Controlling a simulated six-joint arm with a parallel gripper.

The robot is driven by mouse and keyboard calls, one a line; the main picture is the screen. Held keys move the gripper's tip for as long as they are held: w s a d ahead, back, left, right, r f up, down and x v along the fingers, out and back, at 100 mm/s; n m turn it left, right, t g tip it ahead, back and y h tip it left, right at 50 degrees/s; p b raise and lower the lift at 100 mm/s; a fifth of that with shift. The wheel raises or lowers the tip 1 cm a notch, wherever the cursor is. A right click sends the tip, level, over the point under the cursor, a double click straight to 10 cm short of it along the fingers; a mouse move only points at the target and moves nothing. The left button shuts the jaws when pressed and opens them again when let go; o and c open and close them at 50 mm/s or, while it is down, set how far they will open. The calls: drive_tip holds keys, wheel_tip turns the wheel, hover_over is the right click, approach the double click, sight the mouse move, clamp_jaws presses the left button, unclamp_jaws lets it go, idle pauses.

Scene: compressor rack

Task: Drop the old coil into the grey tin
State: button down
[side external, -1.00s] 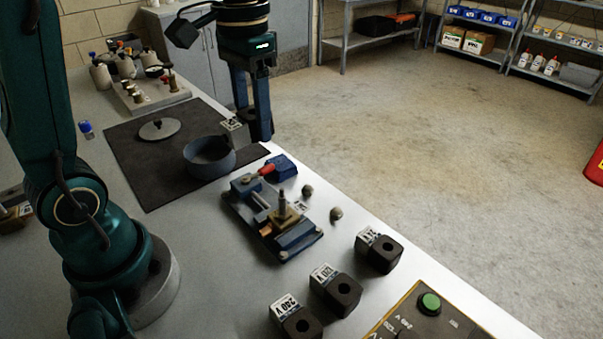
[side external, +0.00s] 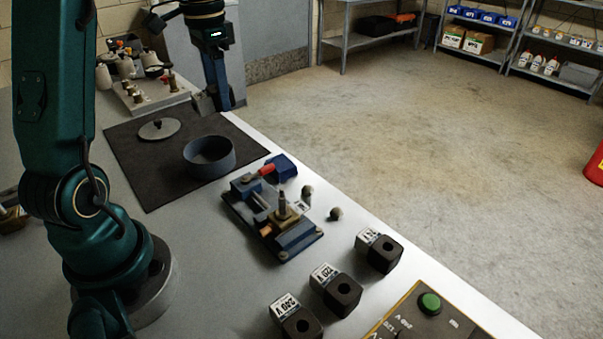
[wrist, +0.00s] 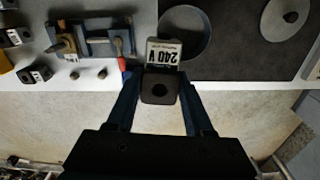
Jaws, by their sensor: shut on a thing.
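My gripper (side external: 218,103) is shut on the old coil (side external: 203,104), a dark block with a white label. In the wrist view the coil (wrist: 160,90) sits between the fingers and its label reads 240 V. The open round grey tin (side external: 209,163) stands on the dark mat, nearer the camera than the coil in the side view. It shows in the wrist view beyond the coil, a little right (wrist: 205,45). The coil is held up apart from the tin, near the bench edge.
A round lid (side external: 159,129) lies on the mat (side external: 140,165). A blue vise-like fixture (side external: 265,205) holds a brass valve with an upright stem (side external: 282,203). Several labelled coils, including one (side external: 337,288), stand near the control panel (side external: 425,315). Fittings (side external: 137,96) crowd the bench's far end.

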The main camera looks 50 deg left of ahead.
drive_tip(key=a, duration=0.1)
drive_tip(key=s+a+f+n, duration=0.1)
drive_tip(key=shift+s+a, duration=0.15)
drive_tip(key=shift+a, duration=0.25)
drive_tip(key=shift+f, duration=2.9)
drive_tip(key=shift+c, duration=1)
unclamp_jaws()
